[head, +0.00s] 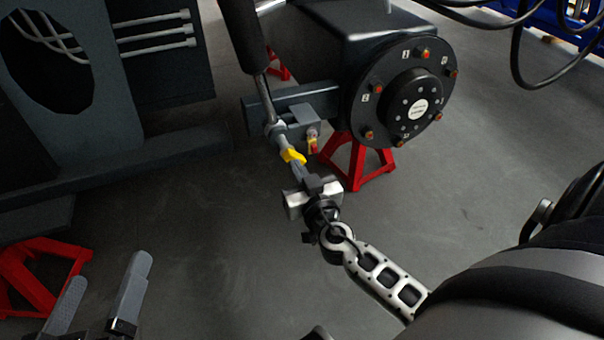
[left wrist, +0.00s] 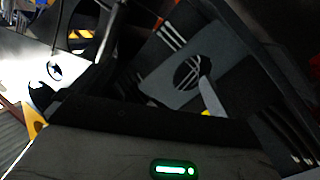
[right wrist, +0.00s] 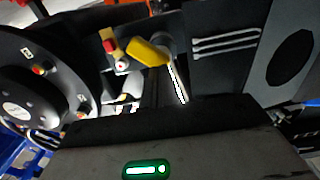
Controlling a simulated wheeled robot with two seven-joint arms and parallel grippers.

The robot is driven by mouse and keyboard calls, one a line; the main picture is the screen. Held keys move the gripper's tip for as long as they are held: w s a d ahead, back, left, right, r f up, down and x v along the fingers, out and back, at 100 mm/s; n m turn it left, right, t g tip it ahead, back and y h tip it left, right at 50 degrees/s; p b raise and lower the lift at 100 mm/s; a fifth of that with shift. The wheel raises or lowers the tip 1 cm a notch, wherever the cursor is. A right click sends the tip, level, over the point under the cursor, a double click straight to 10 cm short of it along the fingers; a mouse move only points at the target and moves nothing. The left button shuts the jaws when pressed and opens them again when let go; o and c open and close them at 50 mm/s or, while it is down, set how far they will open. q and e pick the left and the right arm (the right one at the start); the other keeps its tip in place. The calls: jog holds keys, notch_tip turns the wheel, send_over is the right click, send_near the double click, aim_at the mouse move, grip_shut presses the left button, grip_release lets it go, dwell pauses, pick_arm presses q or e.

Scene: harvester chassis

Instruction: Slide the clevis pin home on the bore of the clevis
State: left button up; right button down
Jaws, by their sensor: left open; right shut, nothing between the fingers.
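In the head view the rod end (head: 275,128), which looks like the clevis, meets a grey bracket at the foot of the dark cylinder (head: 241,35). I cannot make out its bore. A yellow piece (head: 292,155), perhaps the clevis pin's head, is just below it. My right gripper (head: 297,169) is shut at this yellow piece, holding nothing; whether they touch is unclear. The yellow piece is large in the right wrist view (right wrist: 148,52), beside a shiny rod (right wrist: 178,80). My left gripper (head: 110,270) is open and empty at the lower left, far from the clevis.
A small red-and-yellow fitting (head: 313,141) sits on the bracket block, close right of the yellow piece. The round hub (head: 405,100) is beyond it. Red stands (head: 358,163) support the machine. A dark panel (head: 75,85) stands left. The floor between my grippers is clear.

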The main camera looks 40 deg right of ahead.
jog(key=shift+w+d, duration=0.1)
jog(key=shift+w, duration=0.2)
jog(key=b+v, duration=0.1)
jog(key=v, duration=0.3)
jog(key=shift+b, duration=0.4)
